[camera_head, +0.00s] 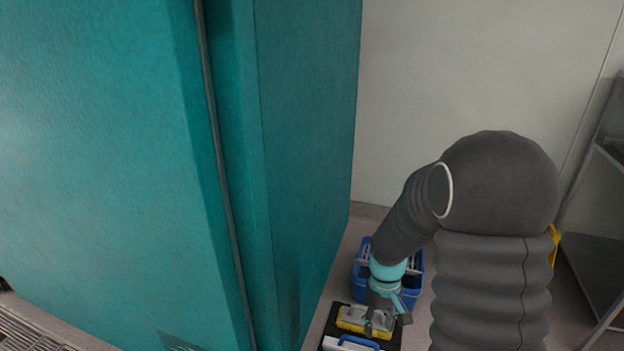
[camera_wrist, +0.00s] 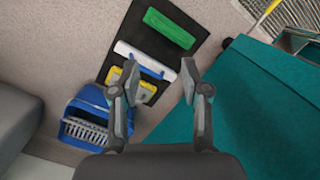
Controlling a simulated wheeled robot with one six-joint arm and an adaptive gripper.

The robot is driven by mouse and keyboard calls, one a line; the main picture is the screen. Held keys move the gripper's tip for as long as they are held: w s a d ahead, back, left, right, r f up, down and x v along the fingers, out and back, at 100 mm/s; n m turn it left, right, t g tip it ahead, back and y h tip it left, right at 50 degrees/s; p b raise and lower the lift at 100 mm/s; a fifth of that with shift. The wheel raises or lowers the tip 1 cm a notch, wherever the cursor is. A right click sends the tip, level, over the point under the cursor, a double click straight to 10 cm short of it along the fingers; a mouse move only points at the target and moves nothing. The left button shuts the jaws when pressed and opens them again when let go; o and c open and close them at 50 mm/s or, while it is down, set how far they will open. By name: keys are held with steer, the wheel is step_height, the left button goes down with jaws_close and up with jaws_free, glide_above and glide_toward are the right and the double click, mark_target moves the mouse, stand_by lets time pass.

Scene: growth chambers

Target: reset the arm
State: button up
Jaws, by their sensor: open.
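My arm, in a dark ribbed sleeve, reaches down from the right in the head view. My gripper (camera_head: 381,318) hangs low, above or near the things on the floor beside the teal cabinet. In the wrist view my gripper (camera_wrist: 160,82) is open, with its two fingers well apart and nothing between them in its grip. Beneath it lies a black mat (camera_wrist: 187,58) on the floor. How high the fingers are above the mat I cannot tell.
The teal cabinet (camera_head: 310,130) rises close at left. A grey metal rack (camera_head: 600,230) stands at right.

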steer(key=s+r+m+t+p, duration=0.1)
steer(key=s+r+t, duration=0.1)
steer(key=s+r, duration=0.3)
steer(key=s+r+m+t+p, duration=0.1)
steer(key=s+r+t, duration=0.2)
steer(key=r, duration=1.1)
steer(key=s+r+m+t+p, duration=0.1)
steer(key=s+r+t, duration=0.1)
steer(key=s+r, duration=0.7)
steer(key=shift+r+m+p, duration=0.3)
steer(key=shift+r+p, duration=0.05)
steer(key=shift+s+a, duration=0.1)
